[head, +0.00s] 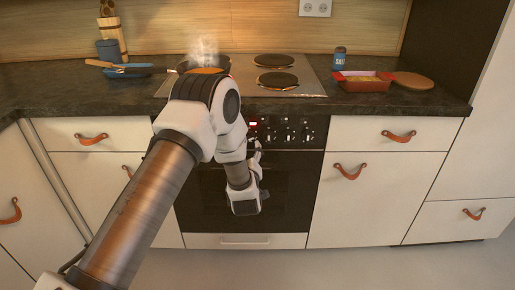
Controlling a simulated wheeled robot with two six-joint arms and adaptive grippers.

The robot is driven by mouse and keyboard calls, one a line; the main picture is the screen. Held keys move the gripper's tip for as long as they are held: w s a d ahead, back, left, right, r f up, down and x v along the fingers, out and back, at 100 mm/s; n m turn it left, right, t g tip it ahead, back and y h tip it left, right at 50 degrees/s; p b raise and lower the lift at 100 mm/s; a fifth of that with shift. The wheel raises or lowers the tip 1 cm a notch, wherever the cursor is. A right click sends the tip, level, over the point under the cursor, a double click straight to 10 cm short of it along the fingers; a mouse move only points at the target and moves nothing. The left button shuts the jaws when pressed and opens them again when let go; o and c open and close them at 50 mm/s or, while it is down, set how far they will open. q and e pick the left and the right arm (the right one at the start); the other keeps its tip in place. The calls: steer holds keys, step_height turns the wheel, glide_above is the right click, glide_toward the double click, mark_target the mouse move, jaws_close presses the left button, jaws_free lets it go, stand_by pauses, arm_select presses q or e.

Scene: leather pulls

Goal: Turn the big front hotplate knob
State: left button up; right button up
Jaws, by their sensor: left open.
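The oven's black control panel (318,129) carries several small knobs (289,134) and a red lit display (253,124). I cannot tell at this size which knob is the big front hotplate's. My left arm reaches across from the lower left and bends down in front of the oven. My left gripper (256,149) is open, close to the panel's lower left part. My arm and gripper hide the panel's left end, and I cannot tell whether the fingers touch a knob. My right gripper is not in view.
A steaming pan (219,63) stands on the hob (308,80), partly behind my arm. Two bare hotplates (278,80) show at its right. A red dish (364,85) and a round board (412,81) lie on the right counter. Drawers with leather pulls flank the oven.

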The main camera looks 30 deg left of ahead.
arm_select(q)
steer(key=x, duration=0.6)
steer(key=shift+w, duration=0.15)
steer(key=shift+d+r, duration=0.1)
steer(key=c, duration=1.1)
steer(key=shift+c, duration=0.2)
steer(key=shift+b, duration=0.3)
